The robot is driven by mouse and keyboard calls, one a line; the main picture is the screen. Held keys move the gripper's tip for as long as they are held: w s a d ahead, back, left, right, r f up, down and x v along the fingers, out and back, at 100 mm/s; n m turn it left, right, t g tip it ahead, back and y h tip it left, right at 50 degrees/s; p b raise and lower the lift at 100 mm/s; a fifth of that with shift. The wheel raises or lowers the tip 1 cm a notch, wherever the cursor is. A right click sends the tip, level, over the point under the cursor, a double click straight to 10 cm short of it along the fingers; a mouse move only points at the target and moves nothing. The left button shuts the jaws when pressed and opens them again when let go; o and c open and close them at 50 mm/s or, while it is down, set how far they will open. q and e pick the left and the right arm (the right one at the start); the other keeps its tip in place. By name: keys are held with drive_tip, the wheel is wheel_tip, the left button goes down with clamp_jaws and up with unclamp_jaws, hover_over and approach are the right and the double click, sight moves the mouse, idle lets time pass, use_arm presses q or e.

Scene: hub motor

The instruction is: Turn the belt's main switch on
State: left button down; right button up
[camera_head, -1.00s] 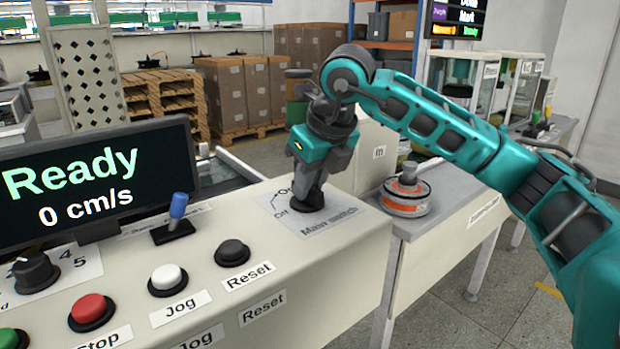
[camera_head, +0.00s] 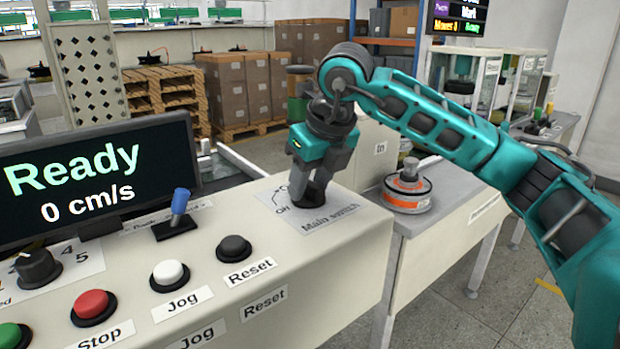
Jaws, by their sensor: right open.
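The display (camera_head: 85,185) reads "Ready" and "0 cm/s". My left gripper is not in view.
On the panel are a blue-tipped lever (camera_head: 179,205), a black Reset button (camera_head: 234,248), a white Jog button (camera_head: 170,275), a red Stop button (camera_head: 93,306) and a selector knob (camera_head: 37,268). An orange-banded hub motor (camera_head: 407,190) stands on the grey side table, beneath my right forearm.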

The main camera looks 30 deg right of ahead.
drive_tip(key=shift+w+d, duration=0.1)
drive_tip(key=shift+r, duration=0.25)
drive_tip(key=p+v, duration=0.2)
drive_tip(key=v, duration=1)
drive_tip(key=shift+s+r+p, duration=0.2)
drive_tip(key=shift+s+p, duration=0.05)
drive_tip(key=shift+p, duration=0.15)
